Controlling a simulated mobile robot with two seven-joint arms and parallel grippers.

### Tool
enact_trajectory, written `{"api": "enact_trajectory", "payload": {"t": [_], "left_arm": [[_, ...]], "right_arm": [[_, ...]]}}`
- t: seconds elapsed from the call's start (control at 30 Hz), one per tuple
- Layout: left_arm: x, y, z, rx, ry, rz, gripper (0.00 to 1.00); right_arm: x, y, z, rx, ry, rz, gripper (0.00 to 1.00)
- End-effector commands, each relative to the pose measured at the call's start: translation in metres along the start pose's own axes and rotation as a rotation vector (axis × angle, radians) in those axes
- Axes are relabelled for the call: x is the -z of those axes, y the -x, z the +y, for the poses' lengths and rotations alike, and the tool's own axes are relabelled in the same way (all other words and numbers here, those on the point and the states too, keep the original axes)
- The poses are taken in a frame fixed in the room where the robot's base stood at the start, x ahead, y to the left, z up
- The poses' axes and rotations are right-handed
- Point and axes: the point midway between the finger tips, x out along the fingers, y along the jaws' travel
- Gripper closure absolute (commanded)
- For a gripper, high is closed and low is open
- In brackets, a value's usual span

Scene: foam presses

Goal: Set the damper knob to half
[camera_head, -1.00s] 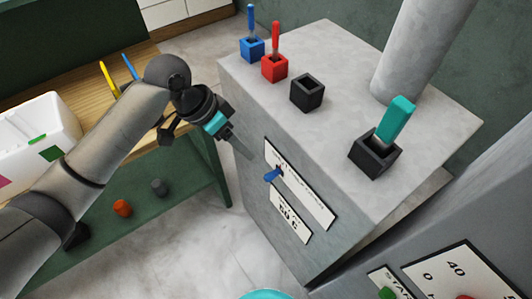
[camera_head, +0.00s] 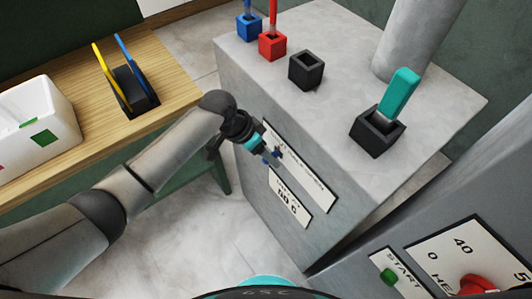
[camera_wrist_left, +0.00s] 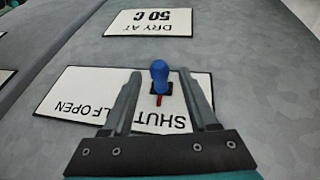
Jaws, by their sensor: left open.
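The damper knob (camera_wrist_left: 159,72) is a small blue knob on a dark square base, with a red mark below it in the left wrist view. It stands on a white label plate (camera_wrist_left: 85,90), above the word SHUT. The words "LF OPEN" show further left, partly covered by my gripper. My left gripper (camera_wrist_left: 158,85) is open, with one finger on each side of the knob. Contact cannot be told. In the head view my left gripper (camera_head: 270,157) is at the side of the grey cabinet (camera_head: 240,85) and partly hides the knob. My right gripper is not in view.
On the cabinet top are a black box holder (camera_head: 306,70), a holder with a teal handle (camera_head: 401,92), and blue and red holders (camera_head: 272,46). A control panel (camera_head: 430,265) stands at lower right.

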Motion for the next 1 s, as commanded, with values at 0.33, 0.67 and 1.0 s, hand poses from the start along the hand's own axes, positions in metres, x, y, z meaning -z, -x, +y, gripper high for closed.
{"api": "enact_trajectory", "payload": {"t": [0.33,0.67,1.0], "left_arm": [[0.0003,-0.0005,-0.0001,0.000,0.000,0.000,0.49],[0.0002,-0.0004,-0.0001,0.000,0.000,0.000,0.87],[0.0002,-0.0003,-0.0003,0.000,0.000,0.000,1.00]], "right_arm": [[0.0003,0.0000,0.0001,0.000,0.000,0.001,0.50],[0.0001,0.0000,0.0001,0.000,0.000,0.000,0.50],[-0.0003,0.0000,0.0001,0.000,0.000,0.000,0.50]]}}
